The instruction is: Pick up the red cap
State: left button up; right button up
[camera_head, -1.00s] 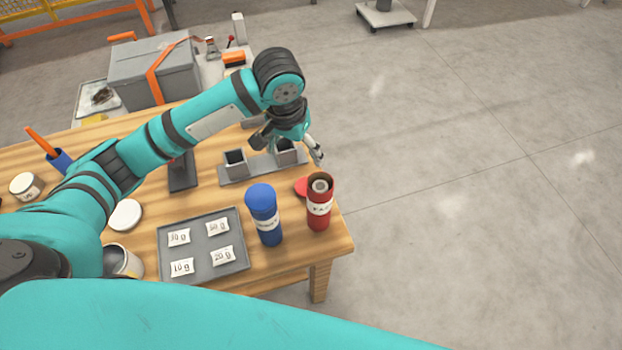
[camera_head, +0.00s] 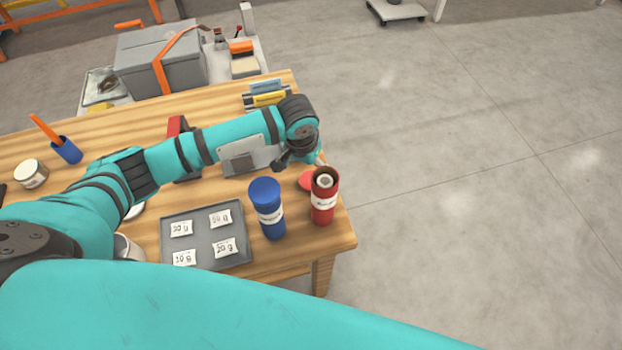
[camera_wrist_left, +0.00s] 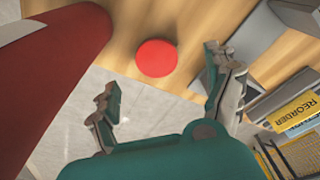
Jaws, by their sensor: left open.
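The red cap (camera_head: 306,180) lies flat on the wooden table near its right edge, just behind the red canister (camera_head: 324,197), which stands upright without a lid. In the left wrist view the cap (camera_wrist_left: 157,58) is a full red disc beyond the fingertips, and the red canister (camera_wrist_left: 60,60) fills the upper left. My left gripper (camera_head: 299,163) is beside and above the cap in the head view. In the left wrist view my left gripper (camera_wrist_left: 165,92) is open with nothing between its fingers. My right gripper is not in view.
A blue canister (camera_head: 267,208) stands left of the red one. A grey tray (camera_head: 206,260) holds several labelled packets. Yellow and blue labelled boxes (camera_head: 267,97) sit at the table's back right. Open floor lies to the right.

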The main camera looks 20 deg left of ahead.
aim_at(310, 180)
pick_arm(q)
jog(key=shift+w+d+f+p, duration=0.15)
jog(key=shift+f+p, duration=0.05)
jog(key=shift+f, duration=0.85)
jog(key=shift+w+d+f+p, duration=0.15)
jog(key=shift+f+p, duration=0.1)
jog(key=shift+f, duration=0.75)
jog(key=shift+w+d+f+p, duration=0.1)
jog(key=shift+w+f+p, duration=0.1)
jog(key=shift+f, duration=0.85)
jog(key=shift+c, duration=0.3)
jog(key=c, duration=0.8)
